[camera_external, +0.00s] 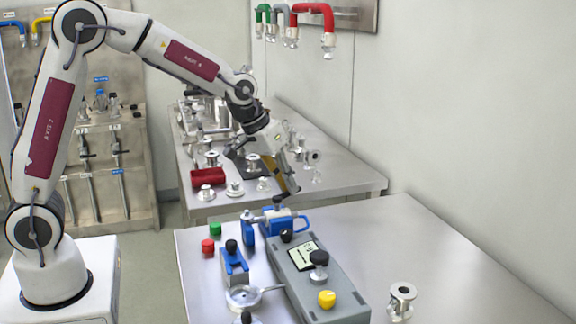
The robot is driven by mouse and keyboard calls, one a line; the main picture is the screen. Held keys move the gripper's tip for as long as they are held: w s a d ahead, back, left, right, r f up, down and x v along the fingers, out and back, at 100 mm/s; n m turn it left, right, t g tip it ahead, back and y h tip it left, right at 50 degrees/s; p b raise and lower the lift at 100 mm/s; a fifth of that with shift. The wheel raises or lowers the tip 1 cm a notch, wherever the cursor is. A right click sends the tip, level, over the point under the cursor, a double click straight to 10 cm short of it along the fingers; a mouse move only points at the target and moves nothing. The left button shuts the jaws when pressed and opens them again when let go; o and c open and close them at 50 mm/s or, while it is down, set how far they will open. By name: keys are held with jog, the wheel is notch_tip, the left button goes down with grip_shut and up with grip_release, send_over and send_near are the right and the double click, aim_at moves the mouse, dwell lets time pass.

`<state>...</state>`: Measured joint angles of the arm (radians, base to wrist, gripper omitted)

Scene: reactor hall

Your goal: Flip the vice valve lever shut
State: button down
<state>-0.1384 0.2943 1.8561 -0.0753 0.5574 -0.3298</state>
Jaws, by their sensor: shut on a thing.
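The blue vice (273,228) stands on the front steel table, behind the grey box. A small metal valve (262,217) sits at the vice, with a dark lever (277,201) at its top. My gripper (284,195) reaches down from the upper left, and its fingertips are at the lever. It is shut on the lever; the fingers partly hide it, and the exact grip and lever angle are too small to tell.
A grey box (318,282) with black and yellow knobs stands in front of the vice. A metal flanged part (401,300) stands at right. The table's right side is mostly clear.

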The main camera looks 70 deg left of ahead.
jog(key=shift+s+a+n+g+y, duration=0.2)
jog(key=shift+n+y, duration=0.25)
jog(key=shift+n, duration=0.6)
jog(key=shift+s+a+n+g+y, duration=0.1)
jog(key=shift+s+a+n+y, duration=0.25)
jog(key=shift+n, duration=0.65)
jog(key=shift+s+a+n+g+y, duration=0.15)
jog(key=shift+n+y, duration=0.35)
jog(key=shift+n, duration=0.55)
jog(key=shift+s+a+n+g+y, duration=0.1)
jog(key=shift+s+n+g+y, duration=0.2)
jog(key=shift+n, duration=0.75)
jog(key=shift+s+d+n+g+y, duration=0.1)
jog(key=shift+s+n+g+y, duration=0.25)
jog(key=shift+n, duration=0.65)
jog(key=shift+s+a+n+g+y, duration=0.15)
jog(key=shift+s+n+g, duration=0.25)
jog(key=shift+n, duration=0.65)
jog(key=shift+s, duration=0.1)
jog(key=c, duration=2.1)
grip_release()
jog(key=shift+m, duration=0.3)
